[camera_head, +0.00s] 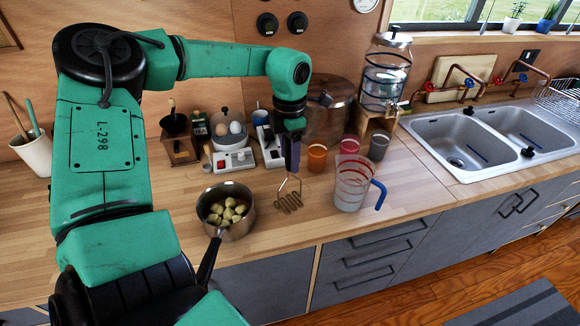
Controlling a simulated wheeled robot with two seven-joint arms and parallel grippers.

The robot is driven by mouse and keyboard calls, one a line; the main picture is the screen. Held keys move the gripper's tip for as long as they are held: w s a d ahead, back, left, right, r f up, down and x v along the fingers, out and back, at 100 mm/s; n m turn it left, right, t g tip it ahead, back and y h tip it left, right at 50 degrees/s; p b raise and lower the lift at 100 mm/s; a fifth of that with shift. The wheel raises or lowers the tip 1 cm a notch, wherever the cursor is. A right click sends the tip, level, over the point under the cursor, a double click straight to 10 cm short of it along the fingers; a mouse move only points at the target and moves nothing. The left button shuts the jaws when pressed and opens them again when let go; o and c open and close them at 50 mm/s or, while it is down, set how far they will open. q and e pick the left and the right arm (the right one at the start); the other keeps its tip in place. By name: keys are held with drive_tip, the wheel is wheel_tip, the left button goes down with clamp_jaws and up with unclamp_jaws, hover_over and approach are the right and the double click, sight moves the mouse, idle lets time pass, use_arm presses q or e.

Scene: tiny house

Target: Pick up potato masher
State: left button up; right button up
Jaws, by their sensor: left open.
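The potato masher (289,202) has a wavy metal wire head that shows just below my left gripper, over the wooden counter. Its upper part is hidden by the gripper. My left gripper (292,168) points down right at the masher's top and is open. I cannot tell whether its fingers touch the masher. My right gripper is not in view.
A pot of potatoes (215,225) stands to the left, its dark handle toward the front. A measuring jug (349,188) stands close on the right. Coloured cups (317,157) and a wooden bread bin (330,105) are behind. A double sink (450,135) is at right.

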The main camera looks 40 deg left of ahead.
use_arm(q)
drive_tip(key=shift+w+a+f, duration=0.1)
drive_tip(key=shift+f, duration=0.3)
clamp_jaws()
drive_tip(key=shift+r, duration=0.1)
idle(1.0)
